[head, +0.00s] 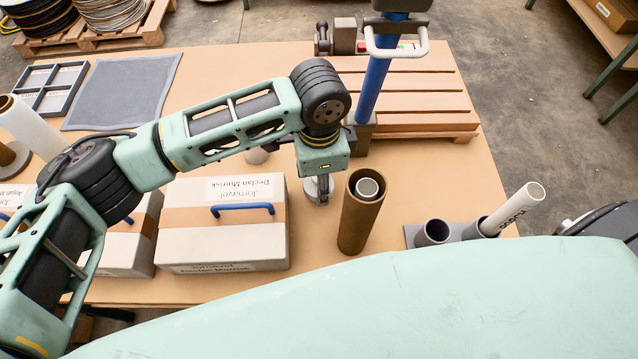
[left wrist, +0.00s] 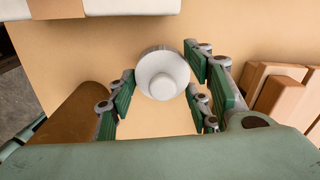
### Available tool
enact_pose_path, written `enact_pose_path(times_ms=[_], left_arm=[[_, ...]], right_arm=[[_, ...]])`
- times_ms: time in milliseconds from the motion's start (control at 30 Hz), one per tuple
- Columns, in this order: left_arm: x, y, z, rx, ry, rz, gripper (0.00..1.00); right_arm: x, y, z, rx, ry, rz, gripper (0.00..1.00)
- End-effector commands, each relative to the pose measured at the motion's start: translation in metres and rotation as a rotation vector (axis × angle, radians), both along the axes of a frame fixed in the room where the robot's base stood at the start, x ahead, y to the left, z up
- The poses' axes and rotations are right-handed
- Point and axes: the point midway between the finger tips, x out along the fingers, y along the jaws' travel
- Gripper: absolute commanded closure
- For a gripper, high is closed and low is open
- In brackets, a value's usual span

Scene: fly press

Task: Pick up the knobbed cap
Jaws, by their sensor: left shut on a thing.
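The knobbed cap (left wrist: 163,74) is a round white piece with a smaller round knob facing the camera in the left wrist view. In the head view only a pale part of the cap (head: 318,190) shows under my left wrist, beside the box. My left gripper (left wrist: 160,92) points down and is shut on the cap, with green-padded fingers on both sides of it. Whether the cap touches the table is hard to tell. My right gripper is not in view.
A brown cardboard tube (head: 352,225) with a pale tube inside stands just right of the cap. A white box (head: 225,240) with a blue handle is on its left. The press's blue column (head: 375,85) rises behind. A grey holder (head: 412,232) with tubes stands right.

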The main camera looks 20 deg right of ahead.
Motion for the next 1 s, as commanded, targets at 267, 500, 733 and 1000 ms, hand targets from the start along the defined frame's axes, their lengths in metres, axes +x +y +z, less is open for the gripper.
enact_pose_path(times_ms=[267,500,733,1000], left_arm=[[0.0,-0.001,0.064,-0.002,-0.004,-0.002,0.66],[0.016,0.0,0.093,0.001,0.001,0.006,0.66],[0.066,0.0,0.093,0.001,0.0,0.007,0.66],[0.126,-0.001,0.094,0.0,0.001,0.005,0.66]], right_arm=[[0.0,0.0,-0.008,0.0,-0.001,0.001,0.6],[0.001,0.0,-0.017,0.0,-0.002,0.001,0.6],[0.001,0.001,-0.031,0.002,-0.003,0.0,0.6],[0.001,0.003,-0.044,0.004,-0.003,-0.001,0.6]])
